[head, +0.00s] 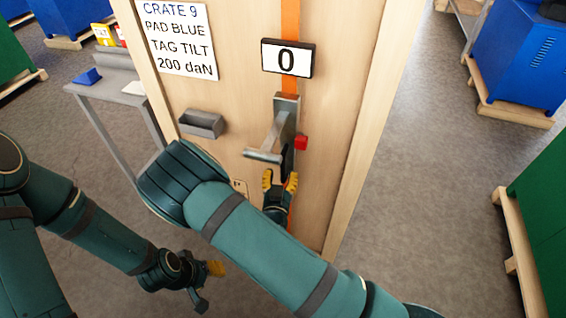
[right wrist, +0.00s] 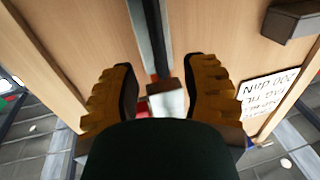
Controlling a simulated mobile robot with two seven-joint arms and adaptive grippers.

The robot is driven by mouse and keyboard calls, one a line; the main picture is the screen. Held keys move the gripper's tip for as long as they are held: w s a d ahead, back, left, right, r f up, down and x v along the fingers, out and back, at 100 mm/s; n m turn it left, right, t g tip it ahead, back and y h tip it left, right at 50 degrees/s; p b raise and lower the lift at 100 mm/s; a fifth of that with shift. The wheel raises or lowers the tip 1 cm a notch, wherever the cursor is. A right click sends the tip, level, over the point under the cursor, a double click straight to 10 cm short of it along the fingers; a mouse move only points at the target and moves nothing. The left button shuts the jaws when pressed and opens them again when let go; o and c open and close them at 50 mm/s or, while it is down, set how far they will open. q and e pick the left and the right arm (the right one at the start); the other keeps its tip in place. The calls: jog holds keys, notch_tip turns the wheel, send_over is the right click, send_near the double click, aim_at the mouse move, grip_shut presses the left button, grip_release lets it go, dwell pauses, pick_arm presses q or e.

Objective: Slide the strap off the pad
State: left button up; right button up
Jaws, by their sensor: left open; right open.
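The orange strap (head: 290,18) runs down the face of a wooden crate (head: 235,85), behind a display reading 0 (head: 287,58). A grey metal tool (head: 285,120) with a sideways lever (head: 262,155) sits over the strap, with a red block (head: 301,142) at its right. No pad is clearly made out on the strap. My right gripper (head: 280,180) is open just below the tool, its yellow fingers apart; in the right wrist view its fingers (right wrist: 162,88) stand either side of a dark bar (right wrist: 160,45). My left gripper (head: 207,275) is open, low and left of the crate, away from it.
A sign (head: 182,38) on the crate reads CRATE 9, PAD BLUE, TAG TILT, 200 daN. A grey holder (head: 202,123) juts from the crate face. A grey side table (head: 112,92) at left carries a blue piece (head: 88,76). Floor (head: 425,170) right of the crate is clear.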

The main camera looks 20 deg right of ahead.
aim_at(282, 165)
jog(key=shift+x, duration=2.65)
jog(key=shift+c, duration=0.4)
jog(key=shift+a, duration=0.1)
grip_shut()
